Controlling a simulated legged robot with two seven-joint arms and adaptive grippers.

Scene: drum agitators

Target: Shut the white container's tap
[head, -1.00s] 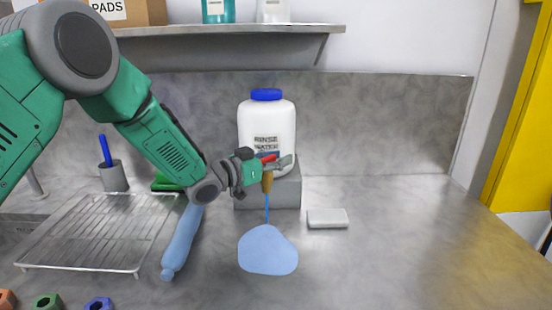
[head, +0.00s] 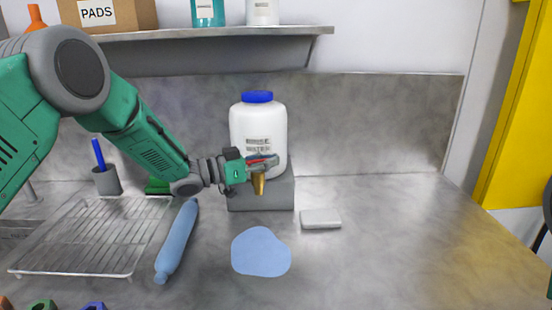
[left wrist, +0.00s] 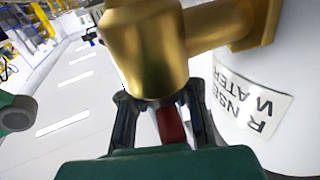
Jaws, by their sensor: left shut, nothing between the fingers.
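The white container (head: 262,125) has a blue cap and RINSE WATER lettering. It stands upright on a grey block (head: 262,196) at the back of the counter. Its brass tap (head: 259,184) points down, and no stream shows below it. The tap is large in the left wrist view (left wrist: 150,50). The red lever (left wrist: 171,125) shows just under the brass body, in front of my wrist. My left gripper (head: 272,161) is shut at the tap, with nothing held; whether it touches the lever is unclear. A blue puddle (head: 260,252) lies below the tap. My right gripper is out of view.
A wire rack (head: 85,240) and a blue rolling-pin-like bottle (head: 177,242) lie at left. A white block (head: 320,219) lies right of the grey block. A shelf (head: 200,34) hangs above. The counter's right side is clear.

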